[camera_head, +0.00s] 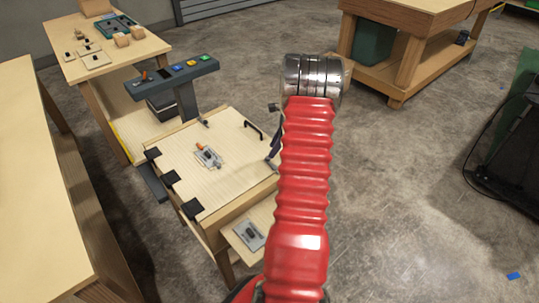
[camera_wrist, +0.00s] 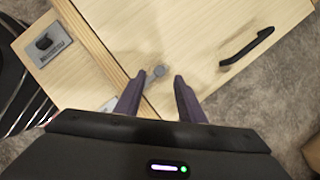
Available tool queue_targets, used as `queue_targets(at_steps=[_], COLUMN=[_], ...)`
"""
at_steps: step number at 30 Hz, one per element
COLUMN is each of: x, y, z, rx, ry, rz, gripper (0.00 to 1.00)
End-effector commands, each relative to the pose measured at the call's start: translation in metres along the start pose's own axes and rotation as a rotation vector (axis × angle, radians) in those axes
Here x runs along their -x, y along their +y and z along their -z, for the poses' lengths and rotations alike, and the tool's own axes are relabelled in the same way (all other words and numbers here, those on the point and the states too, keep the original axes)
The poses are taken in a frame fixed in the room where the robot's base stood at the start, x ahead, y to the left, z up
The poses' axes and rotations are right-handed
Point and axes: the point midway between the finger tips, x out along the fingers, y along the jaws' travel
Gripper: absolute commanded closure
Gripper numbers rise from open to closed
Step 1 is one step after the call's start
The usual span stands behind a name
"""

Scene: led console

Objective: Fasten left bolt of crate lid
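The crate lid (camera_head: 185,150) is a pale wooden panel, lying closed on a wooden crate. A round grey bolt head (camera_wrist: 158,71) shows near the lid's edge in the wrist view. My gripper (camera_wrist: 160,76) is open, with its two dark fingertips apart on either side of the bolt head in the picture. No grip on it shows, and the height of the fingertips above the lid is hard to tell. In the head view, one dark finger (camera_head: 274,146) shows by the lid's right side; my red arm hides the rest and this bolt.
A black handle (camera_wrist: 247,47) stands on the lid, right of the bolt. A grey latch plate (camera_head: 208,156) sits mid-lid, and black hinges (camera_head: 172,178) line its left edge. A side shelf carries a grey switch plate (camera_head: 249,233). A button console (camera_head: 172,75) stands behind.

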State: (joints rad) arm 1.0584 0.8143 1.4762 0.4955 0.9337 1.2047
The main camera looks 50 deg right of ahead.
Motion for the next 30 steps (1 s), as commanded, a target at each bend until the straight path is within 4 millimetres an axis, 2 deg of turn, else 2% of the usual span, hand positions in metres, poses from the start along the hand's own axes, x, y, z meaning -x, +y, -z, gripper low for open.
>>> queue_targets(at_steps=[3,9,20,30], x=[-0.019,-0.04,-0.045,-0.045], y=[0.001,0.0,0.0,0.0], z=[0.0,0.0,0.0,0.0], rx=[0.0,0.0,0.0,0.0], ry=[0.0,0.0,0.0,0.0], rz=[-0.003,-0.001,-0.001,0.0], gripper=[0.64,0.64,0.64,0.87])
